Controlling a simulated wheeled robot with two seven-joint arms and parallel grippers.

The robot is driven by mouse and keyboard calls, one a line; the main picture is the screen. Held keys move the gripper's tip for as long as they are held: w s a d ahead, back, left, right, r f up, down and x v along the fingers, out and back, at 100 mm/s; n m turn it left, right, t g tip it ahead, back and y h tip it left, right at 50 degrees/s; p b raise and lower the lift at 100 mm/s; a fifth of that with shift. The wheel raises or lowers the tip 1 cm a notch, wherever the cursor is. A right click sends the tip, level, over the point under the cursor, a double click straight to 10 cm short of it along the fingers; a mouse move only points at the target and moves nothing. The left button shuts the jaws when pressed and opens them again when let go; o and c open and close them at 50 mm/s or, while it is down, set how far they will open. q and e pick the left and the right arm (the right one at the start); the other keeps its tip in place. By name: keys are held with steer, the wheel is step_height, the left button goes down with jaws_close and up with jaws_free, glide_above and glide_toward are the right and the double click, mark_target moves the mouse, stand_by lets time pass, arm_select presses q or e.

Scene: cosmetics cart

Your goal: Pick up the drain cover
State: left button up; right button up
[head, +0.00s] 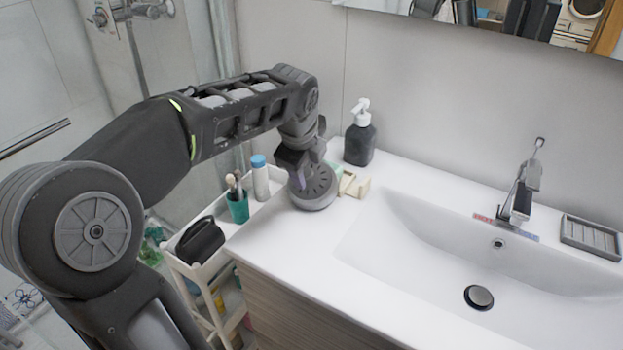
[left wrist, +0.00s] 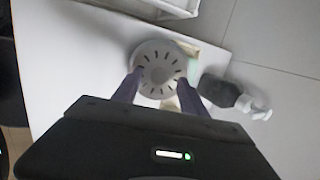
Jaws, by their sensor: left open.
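The drain cover is a round grey disc with radial slots (head: 318,190). It is on the white counter left of the basin in the head view. It also shows in the left wrist view (left wrist: 158,58), at the top middle. My left gripper (head: 299,178) is open over the disc and partly hides it in the head view. In the left wrist view its two dark fingers (left wrist: 158,90) are spread at the left and right sides of the disc. I cannot tell whether they touch it. My right gripper is not in view.
A dark soap bottle with a white pump (head: 360,140) stands behind the disc. A small cream-coloured item (head: 354,184) lies close to its right. The basin (head: 420,240) and tap (head: 520,195) are farther right. A cart (head: 210,265) with a teal cup (head: 238,207) stands left.

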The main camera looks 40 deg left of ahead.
arm_select(q)
steer(key=shift+w+a+f, duration=0.15)
steer(key=shift+w+f, duration=0.1)
steer(key=shift+f, duration=0.35)
steer(key=shift+c, duration=0.2)
jaws_close()
stand_by(0.5)
